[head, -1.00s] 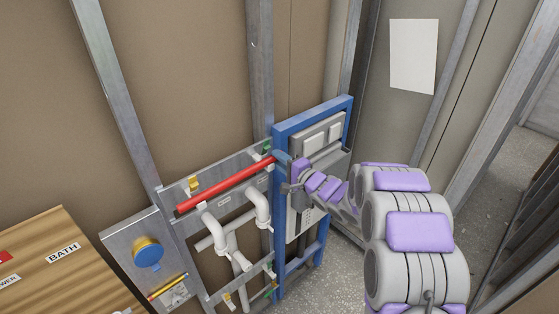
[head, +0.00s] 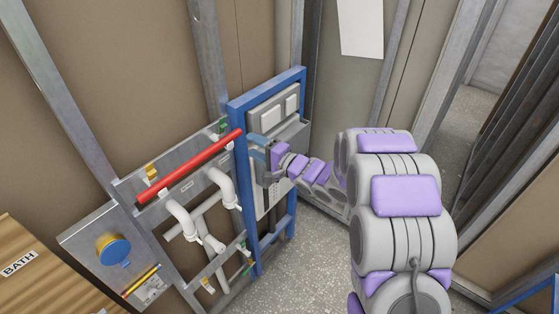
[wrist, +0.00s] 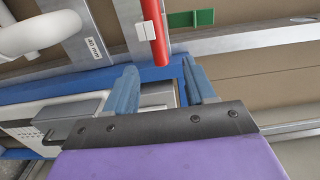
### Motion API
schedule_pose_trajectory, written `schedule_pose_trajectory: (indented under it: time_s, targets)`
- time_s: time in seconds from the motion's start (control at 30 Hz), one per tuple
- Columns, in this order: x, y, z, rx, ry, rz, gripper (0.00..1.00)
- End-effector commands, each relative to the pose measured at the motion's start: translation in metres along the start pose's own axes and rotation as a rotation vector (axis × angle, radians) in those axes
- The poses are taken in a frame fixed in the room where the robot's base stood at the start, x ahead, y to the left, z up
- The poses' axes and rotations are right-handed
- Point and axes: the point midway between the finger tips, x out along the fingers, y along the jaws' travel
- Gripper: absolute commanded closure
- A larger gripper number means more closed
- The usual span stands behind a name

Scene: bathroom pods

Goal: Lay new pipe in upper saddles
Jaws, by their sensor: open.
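The red pipe (head: 185,168) lies along the upper bracket rail, at the white upper saddles by the yellow tag (head: 151,172) and the green tag (head: 222,126). How deep it sits in them I cannot tell. My gripper (head: 252,146) is open, with its blue fingers just beyond the pipe's right end, over the blue frame. In the wrist view, the pipe (wrist: 154,30) ends close to the gap between my open fingertips (wrist: 158,70), with no finger clearly touching it. A white saddle (wrist: 145,32) shows beside the pipe.
White bent pipes (head: 184,217) hang below the red pipe. The blue frame (head: 250,215) with a grey panel stands close behind my gripper. A wooden board (head: 25,265) marked BATH is at lower left. The speckled floor (head: 300,260) is clear.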

Motion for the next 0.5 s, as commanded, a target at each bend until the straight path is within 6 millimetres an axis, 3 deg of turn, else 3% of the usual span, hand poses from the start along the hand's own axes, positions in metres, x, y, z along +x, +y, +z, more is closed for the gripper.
schedule_pose_trajectory:
  time_s: [0.2, 0.5]
  targets:
    - [-0.05, 0.002, -0.002, 0.002, 0.005, 0.001, 0.45]
    - [-0.09, 0.001, -0.001, -0.001, 0.0, 0.0, 0.45]
